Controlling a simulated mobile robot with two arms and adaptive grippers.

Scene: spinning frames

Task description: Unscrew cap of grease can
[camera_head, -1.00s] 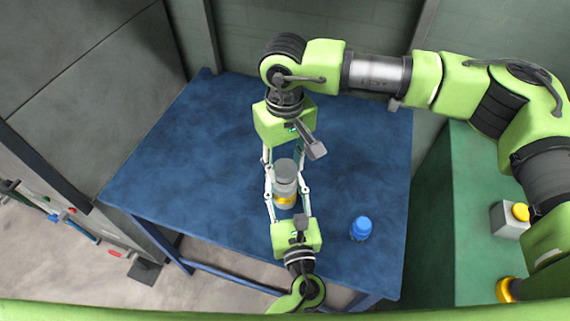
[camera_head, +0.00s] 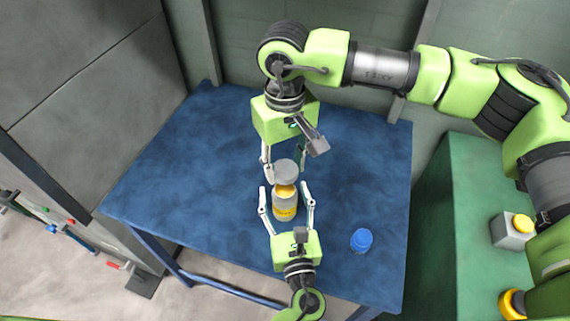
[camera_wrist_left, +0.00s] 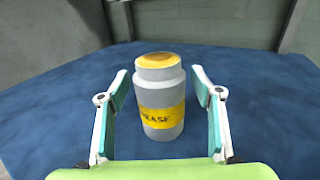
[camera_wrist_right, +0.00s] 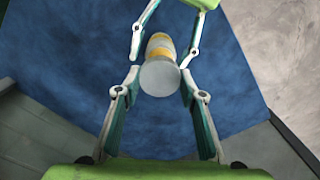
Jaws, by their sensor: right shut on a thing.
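The grease can (camera_head: 285,208), grey with a yellow label and now an exposed yellow top, stands upright on the blue table. It also shows in the left wrist view (camera_wrist_left: 162,100). The grey round cap (camera_head: 286,174) is off the can and above it. My right gripper (camera_head: 284,170) is shut on the cap's sides, as the right wrist view shows the cap (camera_wrist_right: 160,78) between its fingertips. My left gripper (camera_head: 286,190) is open, its fingers on both sides of the can with gaps in the left wrist view. The can's lower part is partly hidden from above.
A blue bottle-like object (camera_head: 361,240) stands on the blue table (camera_head: 190,170) to the right of the can. The table's left side is clear. A green surface at the right carries a grey box with a yellow button (camera_head: 512,230). Walls stand behind.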

